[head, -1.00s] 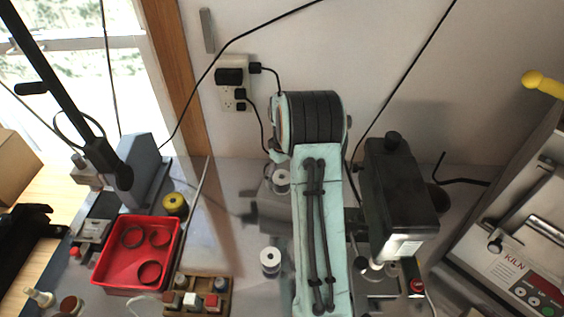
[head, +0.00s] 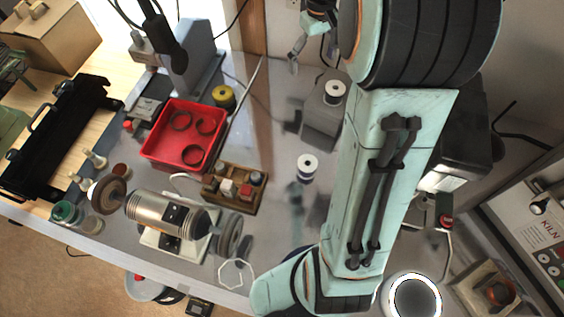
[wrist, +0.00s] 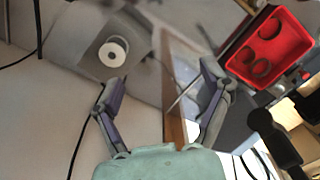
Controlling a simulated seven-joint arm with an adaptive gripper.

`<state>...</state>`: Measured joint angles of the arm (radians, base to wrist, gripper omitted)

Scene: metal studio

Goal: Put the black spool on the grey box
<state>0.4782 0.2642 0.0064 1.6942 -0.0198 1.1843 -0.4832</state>
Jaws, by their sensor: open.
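A spool with a white top flange and dark centre hole (head: 335,92) stands upright on the grey box (head: 322,122); its side is too small to tell whether it is black. The wrist view also shows this spool (wrist: 113,52) on the grey box (wrist: 88,62). A second white-topped spool with a dark side (head: 307,168) stands on the bench in front of the box. My gripper (wrist: 160,80) is open and empty, its fingers apart from the spool on the box. In the head view my gripper (head: 311,48) is partly hidden, beyond the box.
A red tray (head: 160,152) with several dark rings and a yellow spool (head: 223,97) lie left of the box. A kiln (head: 530,215) is at right. Bench beside the second spool is clear.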

